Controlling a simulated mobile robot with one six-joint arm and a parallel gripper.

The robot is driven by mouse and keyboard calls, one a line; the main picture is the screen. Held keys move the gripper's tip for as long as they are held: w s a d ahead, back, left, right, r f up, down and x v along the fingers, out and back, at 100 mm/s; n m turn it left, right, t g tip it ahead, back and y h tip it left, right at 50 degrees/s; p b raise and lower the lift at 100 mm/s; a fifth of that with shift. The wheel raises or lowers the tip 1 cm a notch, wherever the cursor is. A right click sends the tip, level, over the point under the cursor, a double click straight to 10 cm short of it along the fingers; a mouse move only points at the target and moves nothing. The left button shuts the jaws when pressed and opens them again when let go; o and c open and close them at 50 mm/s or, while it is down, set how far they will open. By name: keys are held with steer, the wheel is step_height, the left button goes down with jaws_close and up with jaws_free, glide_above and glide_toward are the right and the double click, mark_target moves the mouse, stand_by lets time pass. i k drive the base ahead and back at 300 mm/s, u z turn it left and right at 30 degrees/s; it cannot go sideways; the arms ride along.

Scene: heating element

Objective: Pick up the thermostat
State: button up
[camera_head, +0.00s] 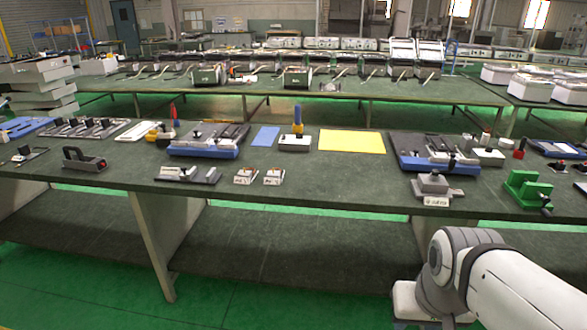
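Many small parts stand on the long dark green workbench (330,188) in front of me. I cannot tell for sure which of them is the thermostat. Two small white pieces with orange-brown marks, a left one (246,176) and a right one (273,177), sit side by side near the bench's front edge. A grey metal block on a plate (432,185) sits farther right, with a small labelled piece in front. Only white and dark links of my arm show at the lower right. My gripper is not in view.
Blue-based fixtures stand at left (205,152) and right (440,168), with a yellow sheet (352,141) between them. A green clamp-like device (527,190) is at the right. The bench's front middle is clear. A second loaded bench (400,90) stands behind.

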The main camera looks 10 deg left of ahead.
mark_target(273, 177)
steer(key=z, duration=0.05)
steer(key=k, duration=1.2)
steer(key=u, duration=1)
steer(key=i, duration=1.35)
steer(key=u, duration=0.4)
steer(key=i, duration=1.8)
steer(key=z, duration=0.95)
steer(key=i, duration=0.5)
steer(key=z, duration=0.35)
steer(key=k, duration=0.85)
steer(key=z, duration=0.15)
